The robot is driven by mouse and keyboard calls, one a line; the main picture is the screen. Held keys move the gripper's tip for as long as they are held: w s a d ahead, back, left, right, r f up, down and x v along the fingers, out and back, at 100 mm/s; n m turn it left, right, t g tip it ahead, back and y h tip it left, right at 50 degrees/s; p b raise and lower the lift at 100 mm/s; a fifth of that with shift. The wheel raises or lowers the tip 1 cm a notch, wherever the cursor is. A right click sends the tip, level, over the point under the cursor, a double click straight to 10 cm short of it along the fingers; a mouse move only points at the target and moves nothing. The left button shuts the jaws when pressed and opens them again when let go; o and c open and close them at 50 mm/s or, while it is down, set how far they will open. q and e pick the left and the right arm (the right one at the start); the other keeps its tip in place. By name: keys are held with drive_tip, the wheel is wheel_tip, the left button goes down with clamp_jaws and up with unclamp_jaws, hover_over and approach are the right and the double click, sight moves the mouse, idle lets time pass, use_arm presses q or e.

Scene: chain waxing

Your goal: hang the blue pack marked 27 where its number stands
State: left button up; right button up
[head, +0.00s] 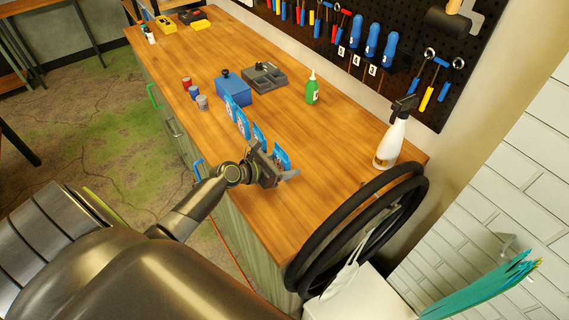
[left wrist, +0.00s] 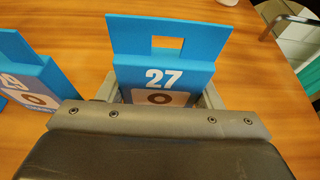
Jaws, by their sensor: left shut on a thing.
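The blue pack marked 27 (left wrist: 166,77) stands between the jaws of my left gripper in the left wrist view, its white number and slotted top tab showing and its lower part hidden. In the head view the same pack (head: 282,157) shows at the near end of a row of blue packs. My left gripper (head: 278,174) is shut on it, low over the bench; I cannot tell whether the pack touches the wood. Small white number tags (head: 356,60) sit on the dark pegboard (head: 410,55), too small to read. My right gripper is not in view.
Other blue packs (head: 243,124) stand just beyond; one (left wrist: 40,88) is close left in the wrist view. A blue box (head: 233,91), green bottle (head: 312,90), white spray bottle (head: 391,142) and black tyres (head: 335,220) surround the clear wooden bench top (head: 335,140).

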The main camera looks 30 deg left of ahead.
use_arm(q)
drive_tip(key=shift+f, duration=0.2)
drive_tip(key=o, duration=1)
drive_tip(key=shift+c, duration=0.2)
drive_tip(key=shift+f+b, duration=0.15)
drive_tip(key=shift+b, duration=0.55)
drive_tip(key=b+v, duration=0.1)
drive_tip(key=v, duration=1.4)
drive_tip(key=shift+s, duration=0.45)
drive_tip(key=shift+v, duration=0.95)
